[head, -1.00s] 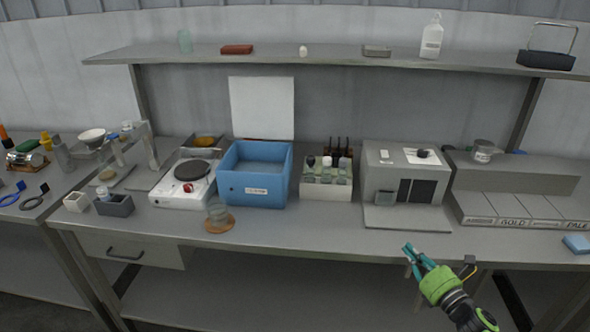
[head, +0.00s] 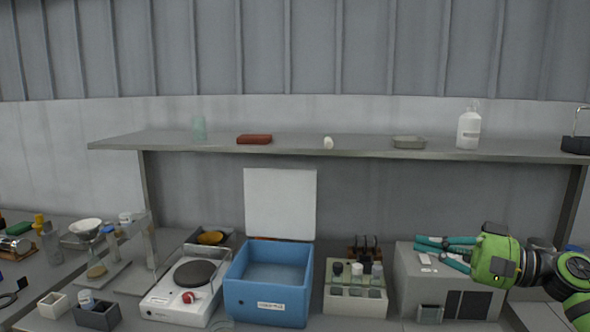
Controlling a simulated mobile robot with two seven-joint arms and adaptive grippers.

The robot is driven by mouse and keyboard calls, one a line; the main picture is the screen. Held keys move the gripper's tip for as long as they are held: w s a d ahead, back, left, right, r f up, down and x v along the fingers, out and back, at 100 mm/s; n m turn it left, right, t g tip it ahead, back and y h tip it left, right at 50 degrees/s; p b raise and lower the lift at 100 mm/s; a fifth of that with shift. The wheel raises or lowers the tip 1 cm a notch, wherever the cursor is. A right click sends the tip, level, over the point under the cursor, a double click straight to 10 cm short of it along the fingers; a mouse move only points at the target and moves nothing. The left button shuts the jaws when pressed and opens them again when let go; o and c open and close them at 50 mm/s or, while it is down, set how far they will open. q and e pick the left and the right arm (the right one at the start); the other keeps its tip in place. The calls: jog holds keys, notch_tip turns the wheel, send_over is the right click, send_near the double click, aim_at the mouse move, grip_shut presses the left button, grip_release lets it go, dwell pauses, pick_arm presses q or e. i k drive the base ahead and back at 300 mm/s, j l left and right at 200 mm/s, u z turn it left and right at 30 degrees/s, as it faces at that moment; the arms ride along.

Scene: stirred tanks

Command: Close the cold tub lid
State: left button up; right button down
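The cold tub (head: 267,302) is a blue open box with a small label on its front, standing on the bench left of the middle. Its white lid (head: 281,204) stands upright at the tub's back edge, so the tub is open and its inside shows. My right gripper (head: 430,249) comes in from the right, with teal fingers pointing left and spread apart with nothing between them. It is raised in front of the grey box unit, to the right of the tub and apart from the lid. My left gripper is not in view.
A hotplate (head: 180,298) stands left of the tub. A rack of vials (head: 355,289) stands between the tub and the grey box unit (head: 408,284). A shelf (head: 350,148) with a bottle (head: 468,130) and small items runs above the bench, over the lid.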

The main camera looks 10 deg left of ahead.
aim_at(280, 203)
jog(key=i+j, duration=0.3)
jog(key=i, duration=0.15)
jog(key=i+j, duration=0.3)
jog(key=i, duration=0.15)
jog(key=i+j, duration=0.25)
jog(key=i, duration=0.25)
